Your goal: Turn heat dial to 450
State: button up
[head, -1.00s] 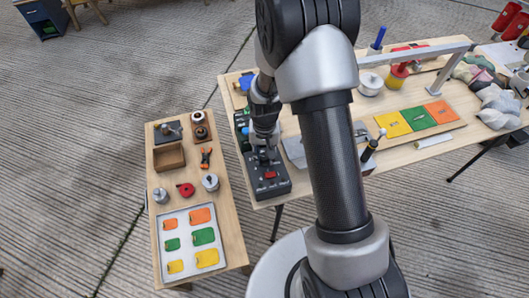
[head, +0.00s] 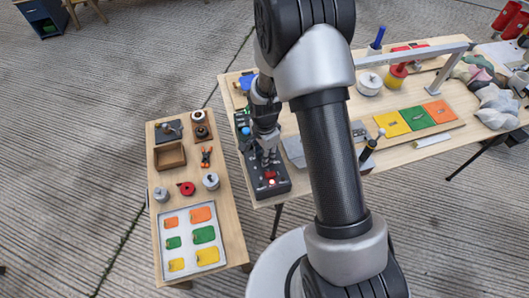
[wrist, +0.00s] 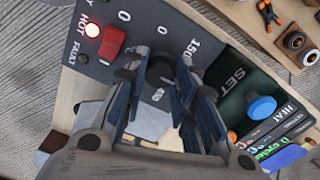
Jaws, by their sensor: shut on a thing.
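The dark control panel (head: 276,188) lies at the near left corner of the large table. The wrist view shows the same panel (wrist: 128,22) close up, with a red rocker switch (wrist: 112,42), printed zeros, "150" and the words HOT and FAULT. A lamp (wrist: 92,30) beside HOT glows. My gripper (wrist: 158,72) is shut on the dark heat dial (wrist: 161,66), which shows only in part between the fingers. The dial's pointer and setting are hidden. In the head view my gripper (head: 268,158) is over the panel.
A blue button (wrist: 261,107) sits beside a SET label, with a HEAT label nearby. A narrow side table (head: 228,236) with tools and coloured tags stands to the left across a gap. A grey metal frame (head: 420,54) and coloured squares (head: 415,117) occupy the large table.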

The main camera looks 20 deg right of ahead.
jog(key=m, duration=1.2)
jog(key=shift+p, duration=0.4)
dwell(0.3)
jog(key=o, duration=1.1)
jog(key=shift+r, duration=0.1)
notch_tip(320, 180, up, 12)
jog(key=shift+f, duration=0.1)
